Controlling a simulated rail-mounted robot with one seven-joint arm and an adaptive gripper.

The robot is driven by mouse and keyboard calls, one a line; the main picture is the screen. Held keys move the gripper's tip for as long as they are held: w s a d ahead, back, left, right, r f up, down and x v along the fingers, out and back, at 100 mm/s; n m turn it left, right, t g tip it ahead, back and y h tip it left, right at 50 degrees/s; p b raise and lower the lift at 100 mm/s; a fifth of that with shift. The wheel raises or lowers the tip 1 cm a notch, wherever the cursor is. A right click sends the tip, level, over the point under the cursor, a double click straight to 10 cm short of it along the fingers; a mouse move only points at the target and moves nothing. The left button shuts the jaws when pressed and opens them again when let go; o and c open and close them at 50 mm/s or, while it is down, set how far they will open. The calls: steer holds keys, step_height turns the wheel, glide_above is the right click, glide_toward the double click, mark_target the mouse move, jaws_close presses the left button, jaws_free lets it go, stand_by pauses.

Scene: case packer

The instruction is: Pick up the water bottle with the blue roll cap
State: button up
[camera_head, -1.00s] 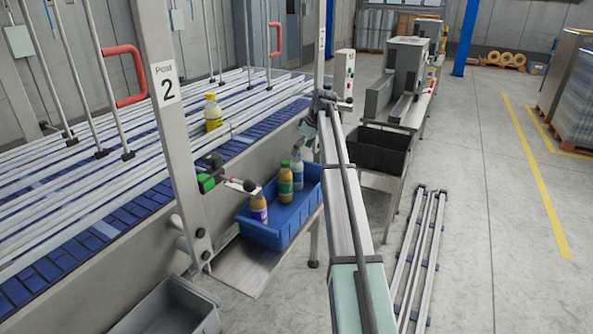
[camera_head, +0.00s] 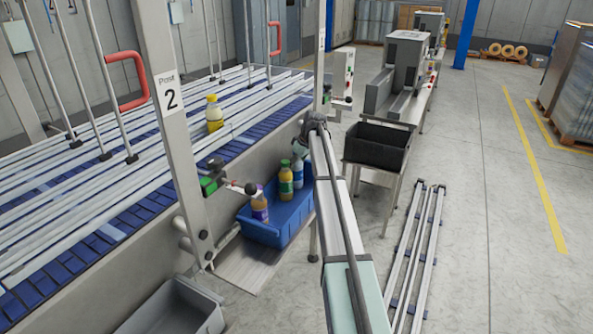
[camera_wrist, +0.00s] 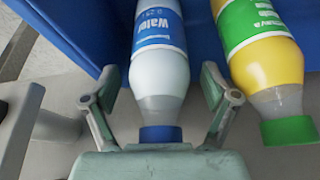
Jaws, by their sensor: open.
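The water bottle (camera_head: 297,174) has a white body with a blue label and stands in the blue crate (camera_head: 265,235). In the wrist view the water bottle (camera_wrist: 160,72) points its blue cap (camera_wrist: 160,134) toward my gripper's palm. My gripper (camera_wrist: 160,82) is open, with one finger on each side of the bottle's neck and shoulder. Gaps show between the fingers and the bottle. A yellow bottle with a green cap (camera_wrist: 288,130) is just right of the right finger. In the head view my gripper is small and partly hidden by my arm.
The green-capped yellow bottle (camera_head: 285,184) and an orange-and-purple bottle (camera_head: 260,208) share the crate. A post marked 2 (camera_head: 175,130) and the conveyor (camera_head: 120,180) stand left. A black bin (camera_head: 378,150) stands right. A grey bin (camera_head: 185,310) is at the front.

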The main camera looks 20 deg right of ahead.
steer(key=c, duration=1.5)
steer(key=shift+r, duration=0.15)
